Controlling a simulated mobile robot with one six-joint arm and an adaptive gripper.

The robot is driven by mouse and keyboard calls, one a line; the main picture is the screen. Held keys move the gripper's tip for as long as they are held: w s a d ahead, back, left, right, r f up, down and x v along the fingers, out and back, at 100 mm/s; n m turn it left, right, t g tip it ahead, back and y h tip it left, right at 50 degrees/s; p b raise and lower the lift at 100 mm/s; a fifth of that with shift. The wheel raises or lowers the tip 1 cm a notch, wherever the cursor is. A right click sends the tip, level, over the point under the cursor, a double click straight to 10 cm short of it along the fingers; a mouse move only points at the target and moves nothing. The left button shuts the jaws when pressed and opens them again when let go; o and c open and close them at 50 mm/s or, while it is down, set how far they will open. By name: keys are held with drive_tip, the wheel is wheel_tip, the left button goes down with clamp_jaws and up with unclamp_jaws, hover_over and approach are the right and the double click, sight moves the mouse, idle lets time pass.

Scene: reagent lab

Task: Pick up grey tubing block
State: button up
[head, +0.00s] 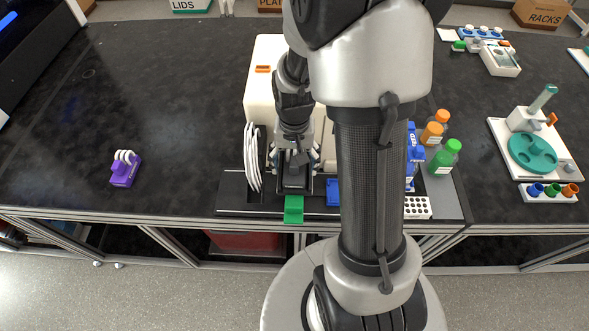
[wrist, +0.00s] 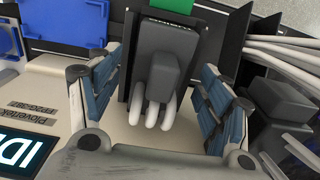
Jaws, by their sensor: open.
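The grey tubing block (wrist: 162,60) sits in a dark slot in the wrist view, with white tube loops at its near end. My gripper (wrist: 158,80) is open, with one blue-padded finger on each side of the block and visible gaps between pads and block. In the head view my gripper (head: 293,158) points down over the front of the cream pump unit (head: 262,102). The block is mostly hidden there by the gripper.
A green tab (head: 293,209) stands at the slot's front. White tubes (head: 252,158) lie left of the gripper. A purple tubing block (head: 124,172) lies on the open bench at left. Capped bottles (head: 443,158) stand right of my arm.

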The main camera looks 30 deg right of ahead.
drive_tip(key=shift+c, duration=0.4)
drive_tip(key=c, duration=1.1)
drive_tip(key=shift+r, duration=0.15)
